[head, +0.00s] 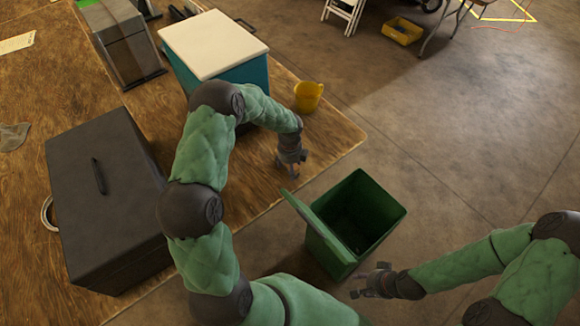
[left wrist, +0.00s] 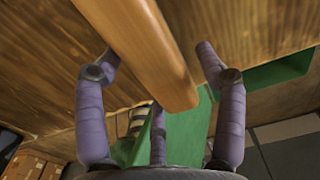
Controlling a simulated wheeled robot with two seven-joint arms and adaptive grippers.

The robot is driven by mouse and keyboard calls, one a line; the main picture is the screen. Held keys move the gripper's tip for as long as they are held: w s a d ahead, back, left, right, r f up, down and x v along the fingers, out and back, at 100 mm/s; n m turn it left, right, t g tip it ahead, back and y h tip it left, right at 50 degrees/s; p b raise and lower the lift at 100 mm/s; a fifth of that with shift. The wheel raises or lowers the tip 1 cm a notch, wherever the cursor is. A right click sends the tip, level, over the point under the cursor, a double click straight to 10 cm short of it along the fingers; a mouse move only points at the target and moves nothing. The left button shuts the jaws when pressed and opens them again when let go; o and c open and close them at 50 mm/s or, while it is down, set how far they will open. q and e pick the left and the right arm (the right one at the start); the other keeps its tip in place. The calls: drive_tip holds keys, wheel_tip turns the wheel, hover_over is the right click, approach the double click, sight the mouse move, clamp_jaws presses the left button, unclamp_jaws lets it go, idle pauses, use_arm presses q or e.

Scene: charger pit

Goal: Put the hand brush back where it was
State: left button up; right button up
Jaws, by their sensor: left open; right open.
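In the left wrist view a smooth light-wood bar (left wrist: 150,45), which looks like the hand brush's handle, runs between the spread fingers of my left gripper (left wrist: 157,58). No bristles show, and I cannot tell whether the fingers touch it. In the head view my left gripper (head: 291,168) is open over the wooden table near its right edge; the brush cannot be made out there. My right gripper (head: 366,283) is open and empty beside the green bin, off the table.
The green bin (head: 335,247) stands open on the floor by the table (head: 335,133). A yellow cup (head: 308,97), a teal box with a white lid (head: 212,43) and a dark grey case (head: 105,200) stand on the table. Open floor lies to the right.

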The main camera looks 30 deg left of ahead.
use_arm(q)
wheel_tip(320, 180, up, 12)
drive_tip(key=p, duration=0.3)
drive_tip(key=shift+r, duration=0.15)
drive_tip(key=shift+s, duration=0.1)
idle(0.3)
